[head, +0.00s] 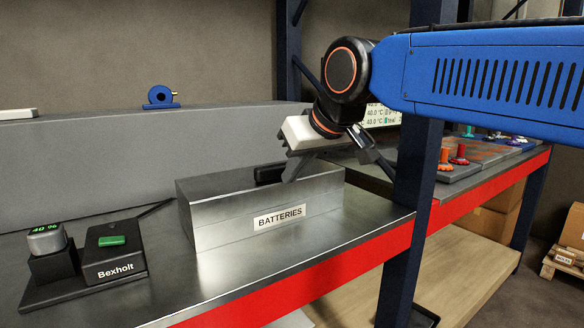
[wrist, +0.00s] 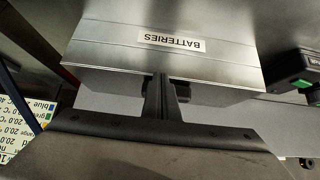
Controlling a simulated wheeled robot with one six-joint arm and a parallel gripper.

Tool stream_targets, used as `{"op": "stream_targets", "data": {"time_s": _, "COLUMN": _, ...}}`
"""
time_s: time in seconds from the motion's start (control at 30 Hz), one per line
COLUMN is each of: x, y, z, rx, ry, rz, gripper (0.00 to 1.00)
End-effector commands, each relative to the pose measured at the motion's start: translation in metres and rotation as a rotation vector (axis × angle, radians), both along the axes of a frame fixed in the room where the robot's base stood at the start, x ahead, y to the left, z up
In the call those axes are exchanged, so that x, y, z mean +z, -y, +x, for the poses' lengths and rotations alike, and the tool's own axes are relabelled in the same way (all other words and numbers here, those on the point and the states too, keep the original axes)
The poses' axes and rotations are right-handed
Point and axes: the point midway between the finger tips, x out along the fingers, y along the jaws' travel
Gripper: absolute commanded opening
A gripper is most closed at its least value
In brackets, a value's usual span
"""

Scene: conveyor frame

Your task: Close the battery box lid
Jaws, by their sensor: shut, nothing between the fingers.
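The battery box (head: 225,222) is a grey metal box with a BATTERIES label, standing on the steel counter. Its lid (head: 222,184) appears to lie flat on top, with a black handle (head: 268,174). A thin seam runs along the front, and no gap shows there. In the wrist view the box (wrist: 110,50) appears upside down, with parts of the dark handle (wrist: 182,90) beside my fingers. My gripper (head: 290,178) is shut and empty at the lid, near the handle; its fingers (wrist: 161,78) point at the lid's front edge. I cannot tell whether they touch.
A charger unit marked Bexholt (head: 115,268) with a green button and a 40 % display (head: 46,238) stands left of the box. A dark blue post (head: 408,220) rises close to the right. Counter in front of the box (head: 215,290) is clear.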

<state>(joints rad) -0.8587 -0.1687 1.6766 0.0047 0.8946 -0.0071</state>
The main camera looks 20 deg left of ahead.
Motion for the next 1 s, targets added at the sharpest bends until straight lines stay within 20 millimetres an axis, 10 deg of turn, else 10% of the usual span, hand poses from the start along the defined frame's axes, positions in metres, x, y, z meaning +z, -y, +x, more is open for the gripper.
{"op": "stream_targets", "data": {"time_s": 0.47, "x": 0.045, "y": 0.011, "z": 0.005, "rx": -0.007, "ry": 0.001, "rz": 0.003, "gripper": 0.0}}
{"op": "stream_targets", "data": {"time_s": 1.0, "x": 0.106, "y": 0.06, "z": -0.038, "rx": -0.006, "ry": 0.001, "rz": 0.001, "gripper": 0.0}}
